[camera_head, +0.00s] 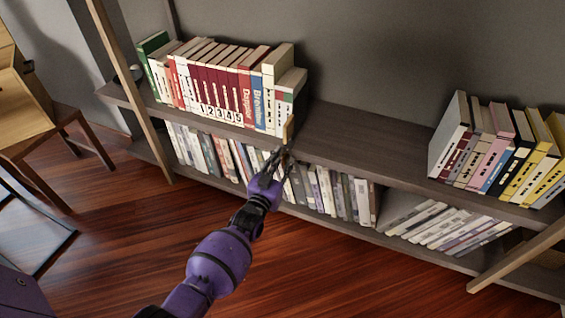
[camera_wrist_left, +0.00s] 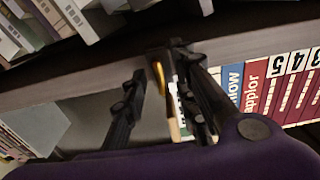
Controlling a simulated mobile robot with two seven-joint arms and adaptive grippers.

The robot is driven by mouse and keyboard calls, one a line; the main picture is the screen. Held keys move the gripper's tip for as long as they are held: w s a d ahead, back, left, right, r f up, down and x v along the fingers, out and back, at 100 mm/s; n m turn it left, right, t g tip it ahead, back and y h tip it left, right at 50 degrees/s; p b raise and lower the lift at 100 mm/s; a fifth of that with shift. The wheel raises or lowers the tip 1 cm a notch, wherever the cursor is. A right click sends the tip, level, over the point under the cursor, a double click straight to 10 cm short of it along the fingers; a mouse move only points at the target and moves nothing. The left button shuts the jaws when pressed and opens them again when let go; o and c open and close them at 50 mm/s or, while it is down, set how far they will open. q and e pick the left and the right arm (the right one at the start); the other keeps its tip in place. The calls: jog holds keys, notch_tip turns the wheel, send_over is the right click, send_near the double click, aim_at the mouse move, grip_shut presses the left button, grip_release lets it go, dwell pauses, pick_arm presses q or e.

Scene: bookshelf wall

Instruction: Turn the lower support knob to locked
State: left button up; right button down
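A small dark knob with a gold-coloured strip (camera_wrist_left: 159,76) sits at the shelf's front edge in the left wrist view. I take it to be the support knob, but I cannot read any locked mark. My left gripper (camera_head: 277,160) is at the upper shelf's front edge in the head view, just below a tan upright piece (camera_head: 288,129). In the left wrist view its fingers (camera_wrist_left: 158,62) are apart, one on each side of the knob. A gap shows on the left; contact on the right is unclear. My right gripper is in neither view.
Books stand on the upper shelf (camera_head: 350,141) at left (camera_head: 215,85) and right (camera_head: 495,150), with bare board between. More books (camera_head: 325,190) fill the lower shelf behind my gripper. A wooden chair (camera_head: 40,120) stands at far left. The floor (camera_head: 330,270) in front is clear.

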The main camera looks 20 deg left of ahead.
pick_arm(q)
jog(key=s, duration=1.2)
jog(key=shift+a, duration=0.2)
